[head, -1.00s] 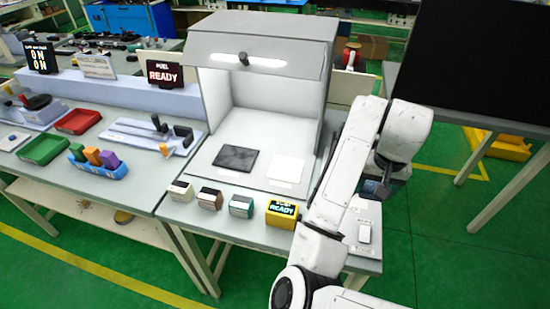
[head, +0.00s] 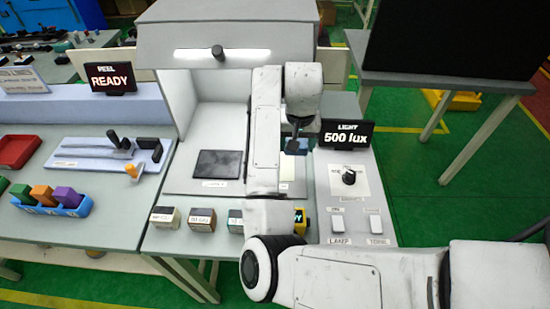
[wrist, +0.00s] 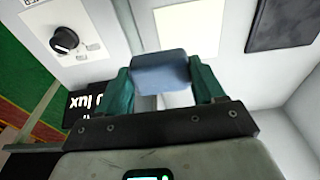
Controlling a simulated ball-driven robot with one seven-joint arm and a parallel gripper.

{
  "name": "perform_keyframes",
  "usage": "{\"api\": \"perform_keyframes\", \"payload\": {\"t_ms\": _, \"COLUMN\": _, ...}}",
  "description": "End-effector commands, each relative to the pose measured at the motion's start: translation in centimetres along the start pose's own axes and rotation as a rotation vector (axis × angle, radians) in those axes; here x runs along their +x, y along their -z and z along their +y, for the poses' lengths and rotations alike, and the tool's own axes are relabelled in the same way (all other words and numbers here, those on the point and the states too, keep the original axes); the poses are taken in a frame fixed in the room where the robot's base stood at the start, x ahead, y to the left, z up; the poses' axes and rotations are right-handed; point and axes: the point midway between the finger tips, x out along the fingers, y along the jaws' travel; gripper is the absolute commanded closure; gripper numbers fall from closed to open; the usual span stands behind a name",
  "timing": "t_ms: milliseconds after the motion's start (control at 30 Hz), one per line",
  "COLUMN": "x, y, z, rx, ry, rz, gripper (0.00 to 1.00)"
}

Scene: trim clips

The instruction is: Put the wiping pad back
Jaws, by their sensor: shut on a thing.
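My gripper (wrist: 161,68) is shut on a blue wiping pad (wrist: 160,76), held between its two green fingers in the wrist view. In the head view my gripper (head: 296,143) is near the right wall of the light booth (head: 212,110), beside the light panel, with a small bluish bit of the pad showing. The pad appears held above the surface; its height is hard to tell. A black square plate (head: 217,164) lies on the booth floor. A white square (wrist: 190,27) beside it is mostly hidden by my arm in the head view.
Right of the booth are a "500 lux" display (head: 346,134), a black knob (head: 349,177) and two switches. Several small blocks (head: 202,220) line the front edge. At left are a "READY" sign (head: 110,78), a clamp fixture (head: 112,155) and a blue tray (head: 62,209).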

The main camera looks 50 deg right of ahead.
Motion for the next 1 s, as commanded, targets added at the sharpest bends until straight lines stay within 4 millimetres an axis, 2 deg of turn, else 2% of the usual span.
{"api": "perform_keyframes", "payload": {"t_ms": 33, "x": 0.3, "y": 0.2, "z": -1.2, "rx": -0.004, "ry": 0.001, "rz": -0.005, "gripper": 0.56}}
{"api": "perform_keyframes", "payload": {"t_ms": 200, "x": 3.6, "y": 0.7, "z": -3.4, "rx": -0.002, "ry": -0.001, "rz": -0.005, "gripper": 0.56}}
{"api": "perform_keyframes", "payload": {"t_ms": 333, "x": 5.2, "y": 0.9, "z": -4.6, "rx": -0.001, "ry": 0.000, "rz": -0.003, "gripper": 0.56}}
{"api": "perform_keyframes", "payload": {"t_ms": 567, "x": 6.7, "y": 1.1, "z": -5.7, "rx": -0.001, "ry": 0.000, "rz": -0.003, "gripper": 0.56}}
{"api": "perform_keyframes", "payload": {"t_ms": 800, "x": 9.4, "y": 0.6, "z": -5.5, "rx": 0.001, "ry": -0.001, "rz": -0.002, "gripper": 0.56}}
{"api": "perform_keyframes", "payload": {"t_ms": 1000, "x": 9.6, "y": 0.6, "z": -5.5, "rx": 0.002, "ry": 0.000, "rz": 0.000, "gripper": 0.56}}
